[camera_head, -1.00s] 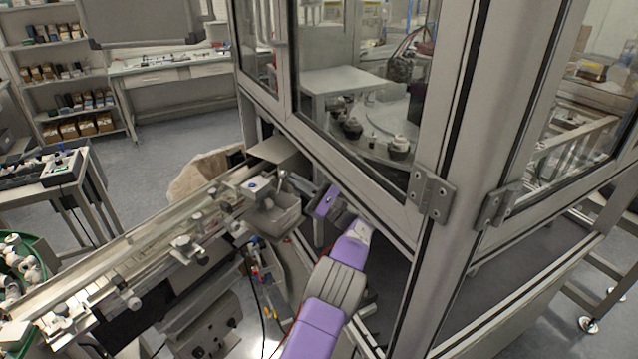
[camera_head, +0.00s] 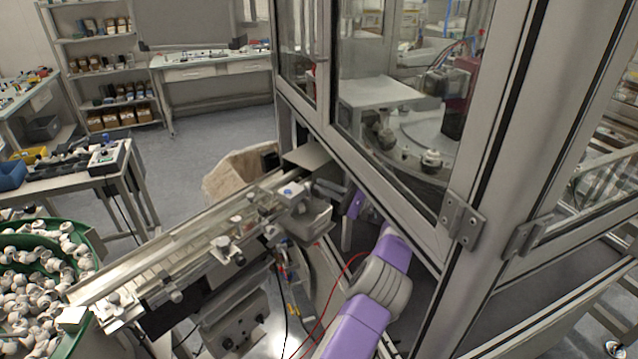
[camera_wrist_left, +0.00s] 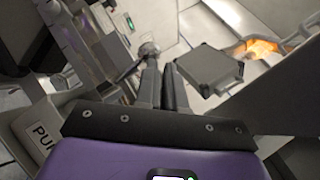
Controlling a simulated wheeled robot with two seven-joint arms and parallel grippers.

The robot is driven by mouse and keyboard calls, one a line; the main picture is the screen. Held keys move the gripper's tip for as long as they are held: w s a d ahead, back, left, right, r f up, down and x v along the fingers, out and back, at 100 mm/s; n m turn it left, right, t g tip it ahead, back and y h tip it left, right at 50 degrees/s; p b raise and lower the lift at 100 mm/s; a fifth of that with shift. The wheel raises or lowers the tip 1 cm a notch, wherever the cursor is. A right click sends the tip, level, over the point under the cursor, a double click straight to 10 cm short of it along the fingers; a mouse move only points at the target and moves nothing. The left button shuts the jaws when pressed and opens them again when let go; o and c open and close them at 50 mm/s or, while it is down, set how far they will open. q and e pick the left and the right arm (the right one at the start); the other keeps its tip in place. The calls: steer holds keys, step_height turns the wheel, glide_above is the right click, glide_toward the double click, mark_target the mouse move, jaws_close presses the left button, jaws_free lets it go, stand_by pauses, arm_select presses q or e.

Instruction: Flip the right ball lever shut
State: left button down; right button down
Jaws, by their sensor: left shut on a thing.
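My left gripper (camera_head: 316,185) reaches from the purple arm to the far right end of the conveyor, beside the grey housing there. In the left wrist view its two dark fingers (camera_wrist_left: 160,78) are close together, shut on the right ball lever. The lever's shiny round ball (camera_wrist_left: 149,48) shows just past the fingertips. In the head view the lever is hidden or too small to make out at the gripper. My right gripper is not in view.
The conveyor (camera_head: 180,257) runs from a green bin (camera_head: 88,245) of white parts to the glazed cell. The cell's metal frame (camera_head: 455,215) stands close to the right of my left arm. A flat grey block (camera_wrist_left: 208,68) lies right of the fingers in the wrist view.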

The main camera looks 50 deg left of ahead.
arm_select(q)
steer(key=shift+s+a+r, duration=0.1)
steer(key=shift+a+r, duration=0.05)
steer(key=shift+r, duration=0.25)
steer(key=v, duration=0.8)
steer(key=shift+f+p, duration=0.25)
steer(key=shift+p, duration=0.2)
stand_by(0.3)
